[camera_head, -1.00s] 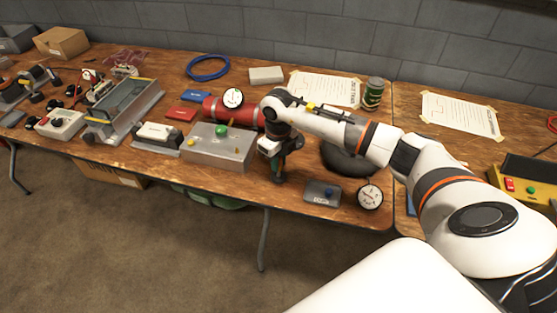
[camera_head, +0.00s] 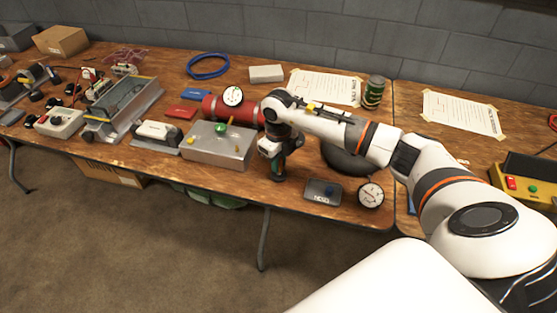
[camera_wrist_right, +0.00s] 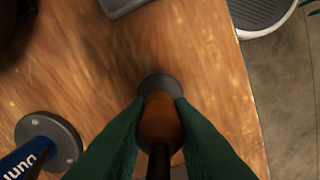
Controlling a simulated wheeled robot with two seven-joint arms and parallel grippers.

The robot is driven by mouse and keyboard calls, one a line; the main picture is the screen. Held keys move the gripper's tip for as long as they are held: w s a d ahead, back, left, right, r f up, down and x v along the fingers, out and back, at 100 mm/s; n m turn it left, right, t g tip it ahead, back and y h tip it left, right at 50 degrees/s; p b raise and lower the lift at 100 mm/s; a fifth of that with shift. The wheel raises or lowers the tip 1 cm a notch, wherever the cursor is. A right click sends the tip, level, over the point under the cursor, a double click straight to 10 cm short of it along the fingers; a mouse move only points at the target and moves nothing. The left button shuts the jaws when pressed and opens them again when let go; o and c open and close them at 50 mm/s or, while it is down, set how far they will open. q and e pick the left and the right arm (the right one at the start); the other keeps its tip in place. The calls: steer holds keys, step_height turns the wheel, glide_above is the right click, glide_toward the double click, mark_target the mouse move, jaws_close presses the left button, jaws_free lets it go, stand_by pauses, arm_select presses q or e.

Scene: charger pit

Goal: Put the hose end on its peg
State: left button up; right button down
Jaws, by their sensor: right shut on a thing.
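My right gripper (camera_wrist_right: 160,112) points down over the front of the table, and its two green fingers are shut on an orange-brown hose end (camera_wrist_right: 160,122). A dark hose or rod runs from it toward the bottom of the wrist view. A grey disc (camera_wrist_right: 160,84) shows just beyond the fingertips, partly hidden by the hose end. I cannot tell whether it is the peg's base or whether they touch. A blue post with white letters on a round grey foot (camera_wrist_right: 66,142) stands to the left. In the head view the right gripper (camera_head: 279,174) hides the hose end. My left gripper is out of view.
A grey box with a green knob (camera_head: 240,152) stands left of the gripper. A red cylinder (camera_head: 246,112) lies behind. The table's front edge is close.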

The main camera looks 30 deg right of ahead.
steer(key=shift+f+b, duration=0.6)
steer(key=shift+f, duration=0.3)
steer(key=c, duration=1.2)
jaws_free()
step_height(320, 180, up, 12)
steer(key=shift+r, duration=0.1)
